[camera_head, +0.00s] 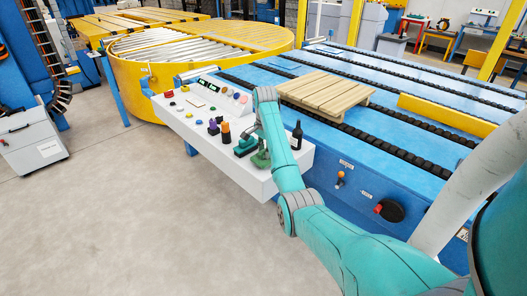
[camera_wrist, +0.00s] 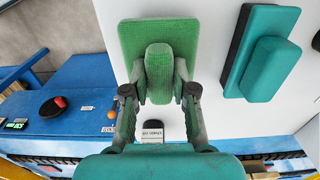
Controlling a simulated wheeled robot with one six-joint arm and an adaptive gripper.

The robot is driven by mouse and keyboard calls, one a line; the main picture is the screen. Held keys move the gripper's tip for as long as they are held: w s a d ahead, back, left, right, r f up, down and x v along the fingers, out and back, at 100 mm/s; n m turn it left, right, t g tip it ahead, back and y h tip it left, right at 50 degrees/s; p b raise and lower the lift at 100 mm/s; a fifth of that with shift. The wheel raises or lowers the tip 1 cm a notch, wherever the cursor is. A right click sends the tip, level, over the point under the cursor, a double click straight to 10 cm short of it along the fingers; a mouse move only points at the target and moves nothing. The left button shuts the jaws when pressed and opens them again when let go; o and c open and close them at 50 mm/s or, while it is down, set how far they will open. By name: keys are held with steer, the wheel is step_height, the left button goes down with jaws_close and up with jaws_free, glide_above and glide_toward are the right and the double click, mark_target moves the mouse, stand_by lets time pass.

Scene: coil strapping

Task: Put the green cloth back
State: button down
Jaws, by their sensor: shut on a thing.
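The green cloth (camera_wrist: 130,35) is a flat green rectangle with a raised rounded grip in its middle. My gripper (camera_wrist: 158,72) is shut on that raised part, with one finger on each side. In the head view the cloth (camera_head: 261,159) shows below my gripper at the near side of the white table (camera_head: 215,148). I cannot tell whether the cloth touches the tabletop. A teal block with a dark base (camera_wrist: 262,50) lies just beside it, on the right in the wrist view; it also shows in the head view (camera_head: 245,146).
A dark bottle (camera_head: 297,135) stands right of my gripper. Purple and orange-black items (camera_head: 225,132) and several small coloured pieces stand to the left. A small label (camera_wrist: 152,131) lies near the table edge. The blue conveyor (camera_head: 345,125) with a wooden pallet (camera_head: 325,92) is behind.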

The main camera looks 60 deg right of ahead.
steer(key=shift+f, duration=0.7)
steer(key=c, duration=0.9)
jaws_free()
steer(key=shift+c, duration=0.2)
